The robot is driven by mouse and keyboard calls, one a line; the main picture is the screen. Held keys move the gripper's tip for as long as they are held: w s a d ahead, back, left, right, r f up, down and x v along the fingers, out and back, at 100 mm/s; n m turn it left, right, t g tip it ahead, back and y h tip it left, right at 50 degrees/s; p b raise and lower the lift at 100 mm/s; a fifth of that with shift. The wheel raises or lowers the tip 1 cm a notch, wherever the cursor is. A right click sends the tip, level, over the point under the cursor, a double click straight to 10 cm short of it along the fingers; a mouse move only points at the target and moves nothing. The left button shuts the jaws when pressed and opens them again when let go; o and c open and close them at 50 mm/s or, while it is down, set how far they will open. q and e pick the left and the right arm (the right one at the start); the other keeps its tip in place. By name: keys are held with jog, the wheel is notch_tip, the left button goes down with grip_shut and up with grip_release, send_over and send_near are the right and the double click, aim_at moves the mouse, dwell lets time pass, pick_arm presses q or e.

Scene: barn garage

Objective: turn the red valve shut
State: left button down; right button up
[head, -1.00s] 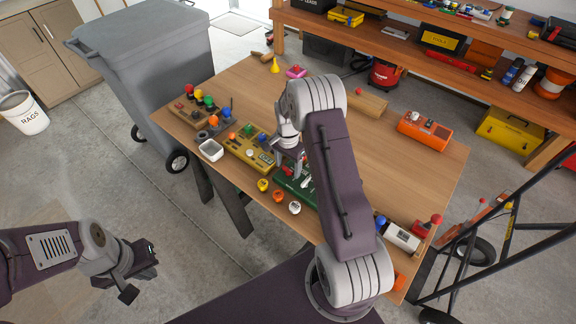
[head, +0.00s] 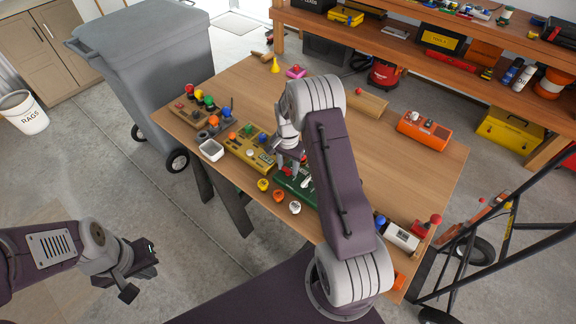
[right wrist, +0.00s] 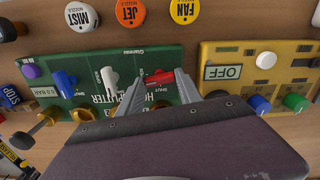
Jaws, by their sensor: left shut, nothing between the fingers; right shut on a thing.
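The red valve (right wrist: 158,77) is a small red lever on a green panel (right wrist: 75,88), beside a white lever and a blue lever (right wrist: 64,80). In the right wrist view my right gripper (right wrist: 160,80) has its fingertips on either side of the red lever, shut on it. In the head view the right gripper (head: 290,165) is over the green panel (head: 307,192), and my arm and gripper hide much of the panel and the red lever. My left gripper (head: 145,270) is shut and empty, off the table at the lower left.
Yellow, orange and white nozzle discs (head: 278,196) lie in front of the panel. A yellow panel marked OFF (right wrist: 228,70) is beside it. A white tray (head: 211,150) and an orange box (head: 423,131) stand on the table. The table's (head: 370,135) middle is mostly clear.

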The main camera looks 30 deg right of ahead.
aim_at(288, 169)
jog(key=n, duration=0.4)
jog(key=shift+n+p, duration=0.3)
jog(key=shift+p, duration=0.1)
jog(key=n, duration=0.3)
jog(key=shift+r+n, duration=0.1)
jog(key=shift+n, duration=0.3)
jog(key=n+p, duration=0.1)
jog(key=n, duration=0.3)
jog(key=shift+w, duration=0.1)
jog(key=shift+n, duration=1.7)
jog(key=shift+n, duration=0.3)
jog(key=o, duration=1.4)
notch_tip(288, 169, up, 9)
jog(key=shift+b, duration=0.4)
